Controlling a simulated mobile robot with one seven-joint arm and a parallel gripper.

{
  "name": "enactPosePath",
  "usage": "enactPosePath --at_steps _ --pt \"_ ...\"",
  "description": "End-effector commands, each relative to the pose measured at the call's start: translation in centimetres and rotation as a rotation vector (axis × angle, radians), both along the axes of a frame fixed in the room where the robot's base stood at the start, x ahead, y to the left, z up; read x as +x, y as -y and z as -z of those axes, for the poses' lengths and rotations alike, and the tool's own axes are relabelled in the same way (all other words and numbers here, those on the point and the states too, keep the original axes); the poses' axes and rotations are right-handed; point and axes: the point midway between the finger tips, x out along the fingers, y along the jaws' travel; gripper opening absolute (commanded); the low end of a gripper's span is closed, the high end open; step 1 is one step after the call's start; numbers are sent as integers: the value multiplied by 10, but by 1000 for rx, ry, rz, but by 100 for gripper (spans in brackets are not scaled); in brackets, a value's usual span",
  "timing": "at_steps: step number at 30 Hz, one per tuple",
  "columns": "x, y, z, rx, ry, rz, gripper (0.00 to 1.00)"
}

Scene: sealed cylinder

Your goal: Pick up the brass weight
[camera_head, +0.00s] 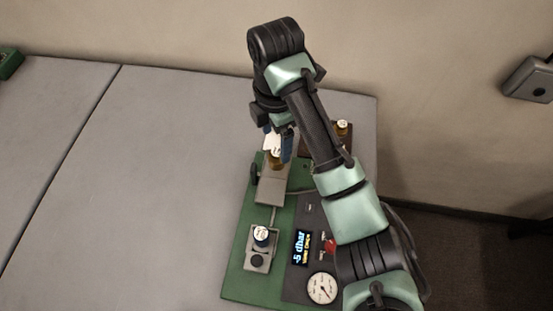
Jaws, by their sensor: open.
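A small brass weight (275,161) stands on a grey block on the green board. A second brass-coloured piece with a pale top (342,128) stands on a brown block behind my arm. Part of that block is hidden by my arm.
The green board (236,272) carries a white-topped piece (261,234) on a grey holder, a display (301,247), a red knob (330,246) and a round gauge (322,288). The grey table (130,190) is clear to the left. A wall stands behind.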

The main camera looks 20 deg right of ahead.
Motion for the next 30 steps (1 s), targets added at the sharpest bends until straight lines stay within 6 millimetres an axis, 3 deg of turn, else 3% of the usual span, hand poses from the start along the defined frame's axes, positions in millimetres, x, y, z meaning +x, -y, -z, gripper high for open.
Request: enactPosePath --at_steps 12,20,30 --pt "-7 2 48 2 -2 0 84" --pt "-6 2 52 0 0 -1 84" --pt "-6 2 52 1 0 -1 27"
